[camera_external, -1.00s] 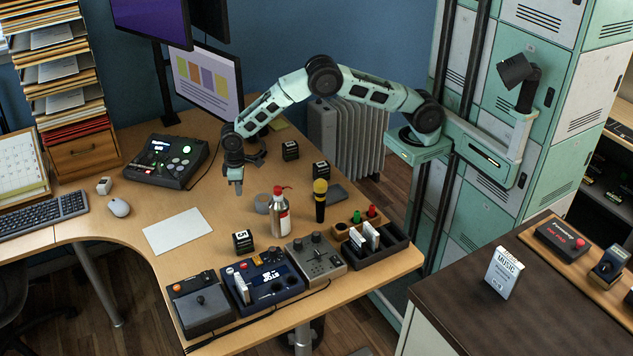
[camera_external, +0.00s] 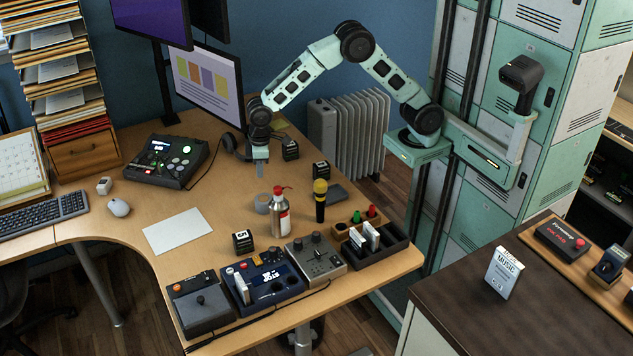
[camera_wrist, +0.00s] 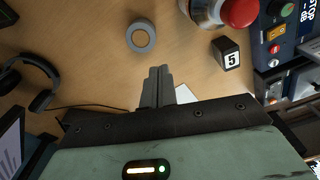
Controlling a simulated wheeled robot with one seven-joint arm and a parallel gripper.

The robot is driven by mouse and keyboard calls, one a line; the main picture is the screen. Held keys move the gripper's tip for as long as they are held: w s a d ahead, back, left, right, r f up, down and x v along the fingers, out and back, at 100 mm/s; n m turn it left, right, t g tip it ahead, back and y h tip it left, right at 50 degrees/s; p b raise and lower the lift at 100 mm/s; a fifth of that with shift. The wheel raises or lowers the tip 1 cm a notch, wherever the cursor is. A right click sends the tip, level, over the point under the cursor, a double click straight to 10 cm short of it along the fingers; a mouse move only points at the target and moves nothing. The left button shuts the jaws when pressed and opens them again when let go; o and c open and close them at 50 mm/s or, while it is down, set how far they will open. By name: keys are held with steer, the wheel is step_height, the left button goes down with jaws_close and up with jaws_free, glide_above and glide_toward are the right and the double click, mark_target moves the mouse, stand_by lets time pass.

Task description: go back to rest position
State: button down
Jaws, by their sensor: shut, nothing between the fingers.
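My gripper (camera_external: 260,172) points down above the back part of the wooden desk, left of a small black cube. In the wrist view its two fingers (camera_wrist: 158,72) are together with nothing between them. The arm is bent, its elbow raised high in front of the blue wall. The gripper is apart from the objects on the desk.
Below are a grey tape roll (camera_wrist: 141,37), a red-topped bottle (camera_external: 281,215), a microphone (camera_external: 320,200) and black numbered cubes (camera_external: 243,241). Headphones (camera_wrist: 30,85) lie close by. A monitor (camera_external: 208,85) stands behind left. Control boxes (camera_external: 262,280) line the front edge.

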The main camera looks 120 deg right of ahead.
steer(key=s+a+r+n+t, duration=0.1)
steer(key=s+a, duration=0.3)
steer(key=s, duration=0.4)
steer(key=s+a+r+n, duration=0.1)
steer(key=s+a, duration=0.3)
steer(key=s, duration=0.4)
steer(key=s+a+r+n+t, duration=0.1)
steer(key=s+a+r+n, duration=0.1)
steer(key=s+a, duration=0.35)
steer(key=s+a+r+n+g+p, duration=0.35)
steer(key=s+a+n, duration=0.35)
steer(key=s+a, duration=0.95)
step_height(320, 180, up, 8)
steer(key=p, duration=0.6)
steer(key=shift+w+a+r+n+t+y+p, duration=0.2)
steer(key=shift+a+n+t+y+p, duration=0.1)
steer(key=shift+t+y+p, duration=0.1)
stand_by(2.8)
